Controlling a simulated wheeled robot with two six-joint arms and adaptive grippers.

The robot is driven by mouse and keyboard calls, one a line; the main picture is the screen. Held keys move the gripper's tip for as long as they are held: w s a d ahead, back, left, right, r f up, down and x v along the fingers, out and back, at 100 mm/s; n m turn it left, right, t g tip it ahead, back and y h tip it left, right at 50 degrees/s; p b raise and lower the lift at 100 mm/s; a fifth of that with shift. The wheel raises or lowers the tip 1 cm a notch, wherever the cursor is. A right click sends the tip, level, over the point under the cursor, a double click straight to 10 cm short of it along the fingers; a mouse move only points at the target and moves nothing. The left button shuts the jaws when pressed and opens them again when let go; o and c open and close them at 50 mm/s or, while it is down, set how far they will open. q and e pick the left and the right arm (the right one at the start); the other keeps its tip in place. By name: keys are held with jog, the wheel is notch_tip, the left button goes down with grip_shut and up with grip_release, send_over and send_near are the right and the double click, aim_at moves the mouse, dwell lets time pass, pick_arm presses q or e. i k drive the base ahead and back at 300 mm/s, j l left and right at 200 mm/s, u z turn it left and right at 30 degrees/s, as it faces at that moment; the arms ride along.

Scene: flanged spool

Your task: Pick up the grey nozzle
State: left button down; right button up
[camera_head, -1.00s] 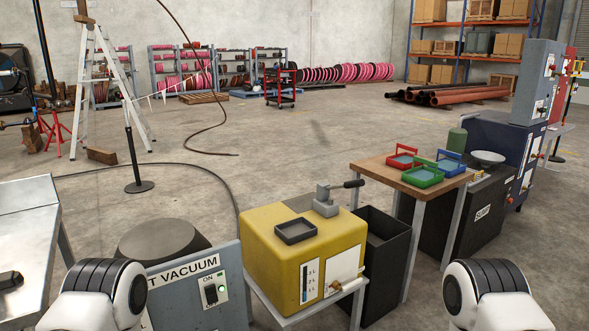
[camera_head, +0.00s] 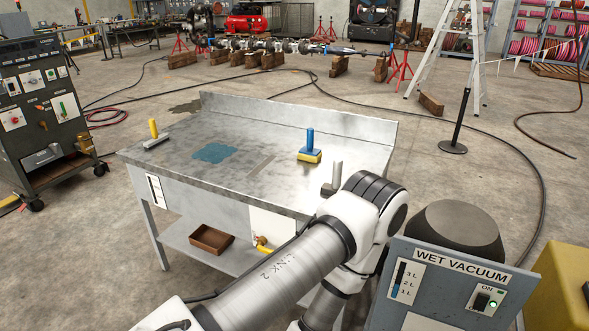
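A grey upright piece with a darker foot, which looks like the grey nozzle (camera_head: 336,174), stands near the right front edge of the metal workbench (camera_head: 185,178). My arm partly covers its lower side. A white and grey arm of mine, marked LINK 2, reaches up from the bottom of the picture and ends in a rounded joint just right of the nozzle. No fingers show, so neither gripper is in view. The nozzle stands on the bench with no gripper seen around it.
A blue-handled tool with a yellow block (camera_head: 309,152) and a yellow-handled tool (camera_head: 154,136) stand on the bench. A blue wet patch (camera_head: 214,152) lies between them. The wet vacuum (camera_head: 447,285) is at lower right. A control cabinet (camera_head: 38,112) stands at left.

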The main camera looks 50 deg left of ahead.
aim_at(326, 189)
jog(key=k+u, duration=0.1)
jog(key=u, duration=1.15)
